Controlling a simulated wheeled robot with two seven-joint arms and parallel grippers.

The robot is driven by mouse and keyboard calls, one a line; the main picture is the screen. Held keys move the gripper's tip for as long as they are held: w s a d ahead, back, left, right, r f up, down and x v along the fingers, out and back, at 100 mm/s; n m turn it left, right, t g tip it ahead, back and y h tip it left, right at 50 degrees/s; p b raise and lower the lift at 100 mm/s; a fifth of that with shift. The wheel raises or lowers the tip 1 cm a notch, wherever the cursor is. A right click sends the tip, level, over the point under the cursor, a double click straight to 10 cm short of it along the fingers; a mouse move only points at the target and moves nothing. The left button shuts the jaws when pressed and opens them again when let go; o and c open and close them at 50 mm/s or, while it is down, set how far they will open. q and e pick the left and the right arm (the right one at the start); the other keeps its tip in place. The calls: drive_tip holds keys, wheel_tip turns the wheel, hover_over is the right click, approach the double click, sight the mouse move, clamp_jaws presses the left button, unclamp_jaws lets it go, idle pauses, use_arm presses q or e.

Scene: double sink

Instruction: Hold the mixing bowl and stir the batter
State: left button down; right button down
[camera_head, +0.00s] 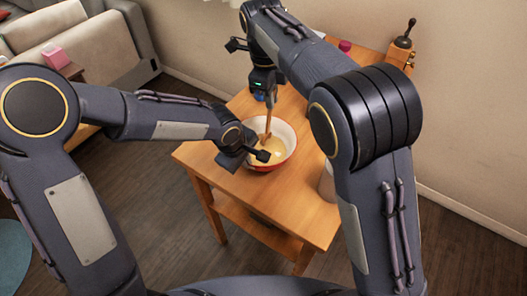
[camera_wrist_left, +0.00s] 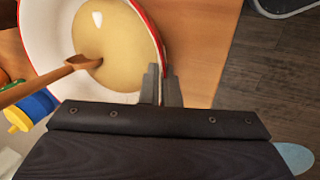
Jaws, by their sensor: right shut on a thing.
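The white mixing bowl (camera_head: 291,134) with a red rim stands on a wooden table and holds pale yellow batter (camera_head: 275,147). In the left wrist view, the bowl (camera_wrist_left: 40,45) fills the upper left, with the batter (camera_wrist_left: 115,45) inside. My left gripper (camera_head: 250,156) is at the bowl's near side; in its wrist view its two fingers (camera_wrist_left: 162,86) are close together on the rim. My right gripper (camera_head: 265,88) is above the bowl's far side, shut on a wooden spoon (camera_head: 267,124). The spoon (camera_wrist_left: 75,65) slants into the batter. The right fingertips are too small to see clearly.
The wooden table (camera_head: 305,205) has bare room in front of the bowl. A pale jar (camera_head: 327,182) stands at its right, partly behind my arm. A grinder (camera_head: 404,40) stands at the back right. A blue and yellow item (camera_wrist_left: 35,108) lies close beside the bowl.

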drive_tip(key=s+a, duration=0.4)
drive_tip(key=a, duration=0.1)
wheel_tip(320, 180, up, 11)
drive_tip(key=shift+d+f, duration=0.2)
drive_tip(key=shift+d, duration=0.05)
idle(0.6)
drive_tip(key=shift+w, duration=0.1)
use_arm(q)
drive_tip(key=c, duration=1.6)
unclamp_jaws()
drive_tip(key=shift+r, duration=0.1)
